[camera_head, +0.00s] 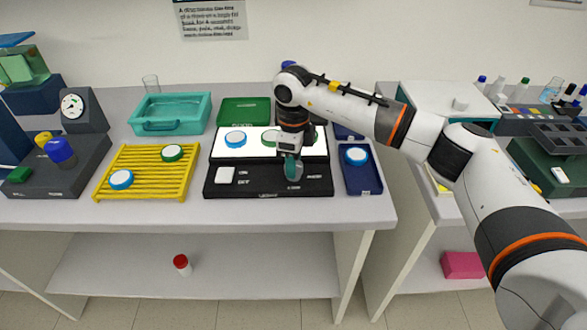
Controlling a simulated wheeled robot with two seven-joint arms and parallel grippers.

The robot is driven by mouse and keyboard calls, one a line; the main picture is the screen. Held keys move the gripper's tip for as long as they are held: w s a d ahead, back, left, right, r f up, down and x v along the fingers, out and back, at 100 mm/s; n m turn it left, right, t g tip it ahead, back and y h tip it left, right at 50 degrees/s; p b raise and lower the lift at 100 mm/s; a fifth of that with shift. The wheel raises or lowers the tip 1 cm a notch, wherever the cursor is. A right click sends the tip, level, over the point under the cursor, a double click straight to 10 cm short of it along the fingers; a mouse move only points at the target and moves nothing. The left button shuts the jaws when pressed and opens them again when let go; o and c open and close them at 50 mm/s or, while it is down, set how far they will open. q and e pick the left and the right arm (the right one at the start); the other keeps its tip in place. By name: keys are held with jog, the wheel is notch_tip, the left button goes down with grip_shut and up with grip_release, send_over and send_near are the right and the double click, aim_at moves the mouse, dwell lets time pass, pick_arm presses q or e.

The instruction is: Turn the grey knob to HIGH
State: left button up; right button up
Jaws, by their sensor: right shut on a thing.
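The grey knob (296,174) sits on the right part of a black control panel (262,191) with small white lettering. My right gripper (291,166) points down at the knob and is shut on it. The gripper and its teal fingers hide part of the knob, so I cannot tell which mark it points to. A white square button (225,175) is on the left of the same panel. My left gripper is not in view.
A lit white plate behind the panel holds a blue-ringed disc (235,139) and a green one. A yellow rack (147,186) with two discs stands left, and a dark blue tray (361,182) with one disc right. A teal tray (171,113) is behind.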

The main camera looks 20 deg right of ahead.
jog(key=n+b, duration=0.2)
jog(key=n, duration=0.1)
jog(key=shift+n+b, duration=0.45)
jog(key=shift+n, duration=0.65)
jog(key=shift+r+n, duration=0.1)
jog(key=shift+n, duration=0.2)
jog(key=o, duration=1)
notch_tip(320, 180, up, 12)
jog(key=shift+b, duration=0.85)
